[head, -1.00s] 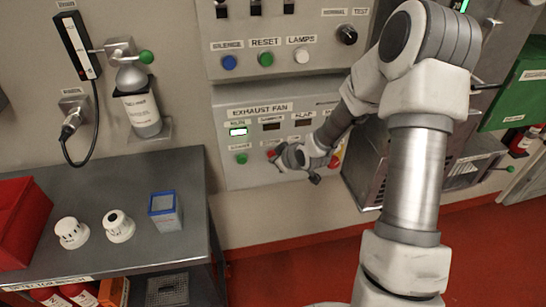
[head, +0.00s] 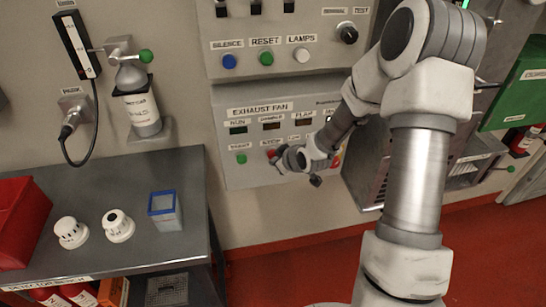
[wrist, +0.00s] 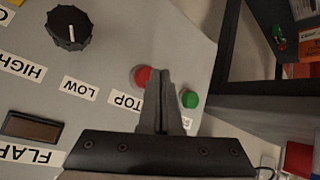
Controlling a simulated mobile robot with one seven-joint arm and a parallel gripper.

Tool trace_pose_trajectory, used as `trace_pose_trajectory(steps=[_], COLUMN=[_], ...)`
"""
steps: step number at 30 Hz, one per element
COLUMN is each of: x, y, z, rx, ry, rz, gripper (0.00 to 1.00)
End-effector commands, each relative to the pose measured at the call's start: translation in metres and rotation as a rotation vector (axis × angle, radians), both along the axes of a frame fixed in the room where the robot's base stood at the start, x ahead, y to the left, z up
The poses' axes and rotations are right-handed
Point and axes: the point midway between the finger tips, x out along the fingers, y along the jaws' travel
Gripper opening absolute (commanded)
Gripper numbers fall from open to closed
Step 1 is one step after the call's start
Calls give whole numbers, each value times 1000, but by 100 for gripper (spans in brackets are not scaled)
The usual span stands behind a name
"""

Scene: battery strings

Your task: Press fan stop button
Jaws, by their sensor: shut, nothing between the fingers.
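The exhaust fan panel (head: 255,177) is on the wall in the head view. Its red stop button (head: 271,153) shows at the tip of my gripper (head: 279,157). In the wrist view the red button (wrist: 142,76) is just left of my shut, empty fingers (wrist: 164,78), which partly cover its STOP label (wrist: 127,101). The fingertips are very close to the button; I cannot tell whether they touch. A green start button (head: 241,159) is to the left in the head view, and right of the fingers in the wrist view (wrist: 189,98). The RUN window (head: 238,130) is dark.
An upper panel with blue (head: 229,62), green (head: 266,58) and white (head: 302,55) buttons is above. A black knob (wrist: 68,28) is on the panel in the wrist view. A metal table (head: 120,190) with detectors and a red bin (head: 20,215) stands at left.

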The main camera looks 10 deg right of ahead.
Motion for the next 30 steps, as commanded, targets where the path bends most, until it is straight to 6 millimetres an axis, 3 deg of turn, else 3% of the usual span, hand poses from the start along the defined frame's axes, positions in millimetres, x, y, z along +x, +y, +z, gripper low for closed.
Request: trace_pose_trajectory(steps=[14, 30], x=[-9, -55], y=[-1, -1], z=[0, -1], rx=[0, 0], ry=[2, 2], rz=[-1, -1], gripper=[0, 0])
